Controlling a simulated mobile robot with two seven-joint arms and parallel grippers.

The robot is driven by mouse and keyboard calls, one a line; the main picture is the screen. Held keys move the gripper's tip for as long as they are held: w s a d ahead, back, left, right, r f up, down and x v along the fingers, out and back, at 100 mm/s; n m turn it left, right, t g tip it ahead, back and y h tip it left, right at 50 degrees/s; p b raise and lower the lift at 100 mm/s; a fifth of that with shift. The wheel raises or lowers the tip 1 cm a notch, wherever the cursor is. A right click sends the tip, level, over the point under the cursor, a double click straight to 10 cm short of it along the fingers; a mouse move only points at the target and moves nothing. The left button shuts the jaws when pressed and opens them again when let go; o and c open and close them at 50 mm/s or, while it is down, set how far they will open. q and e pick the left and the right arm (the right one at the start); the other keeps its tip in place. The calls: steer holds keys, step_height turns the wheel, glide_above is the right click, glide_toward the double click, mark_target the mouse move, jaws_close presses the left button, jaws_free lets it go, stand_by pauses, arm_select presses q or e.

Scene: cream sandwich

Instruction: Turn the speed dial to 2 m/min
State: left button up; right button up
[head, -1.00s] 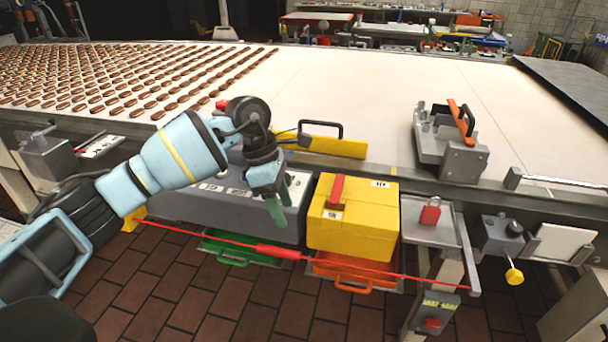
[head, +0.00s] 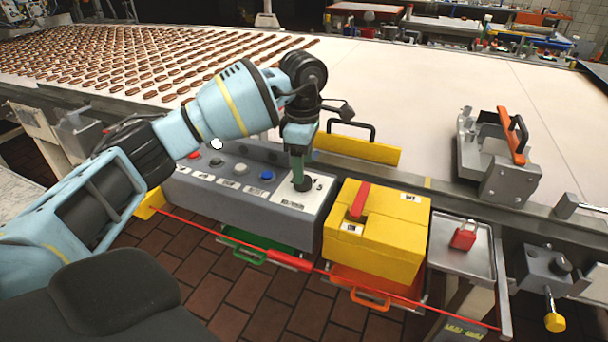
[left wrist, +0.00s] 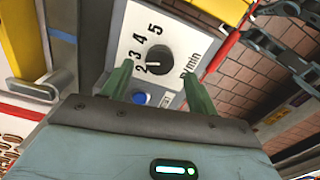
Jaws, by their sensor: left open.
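The speed dial (head: 304,184) is a dark round knob on a white plate at the right end of the grey control box (head: 244,201). The left wrist view shows the dial (left wrist: 158,62) with the numbers 2 to 5 and "m/min" around it. A pale mark on the knob points left, close to the 2; its exact setting is hard to tell. My left gripper (head: 297,172) points down over the dial. Its green fingers (left wrist: 157,72) are open, one on each side of the knob, and I cannot tell if they touch it. My right gripper is out of view.
A blue button (head: 266,175) and other controls sit left of the dial. A yellow box (head: 385,245) with a red handle stands to the right. A yellow bar with a black handle (head: 357,149) lies behind, along the conveyor (head: 420,100). A red cord runs in front.

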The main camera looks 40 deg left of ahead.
arm_select(q)
steer(key=shift+f, duration=1.95)
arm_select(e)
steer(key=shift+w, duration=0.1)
arm_select(q)
steer(key=shift+c, duration=0.2)
steer(key=c, duration=0.9)
steer(key=shift+r+n+p, duration=0.15)
steer(key=shift+n+p, duration=0.45)
steer(key=shift+n, duration=0.25)
steer(key=shift+r+n+p, duration=0.15)
steer(key=shift+n+p, duration=0.45)
steer(key=shift+n, duration=0.25)
steer(key=shift+c, duration=0.2)
steer(key=n+p, duration=0.1)
steer(key=n, duration=0.2)
steer(key=shift+p, duration=0.3)
steer(key=shift+f+n+p, duration=0.2)
steer(key=shift+n+p, duration=0.2)
steer(key=shift+n, duration=0.4)
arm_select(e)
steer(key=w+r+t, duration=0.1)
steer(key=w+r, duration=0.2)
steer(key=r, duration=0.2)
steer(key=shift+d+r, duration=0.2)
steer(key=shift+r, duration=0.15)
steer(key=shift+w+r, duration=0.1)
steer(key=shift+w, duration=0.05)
arm_select(q)
steer(key=o, duration=1)
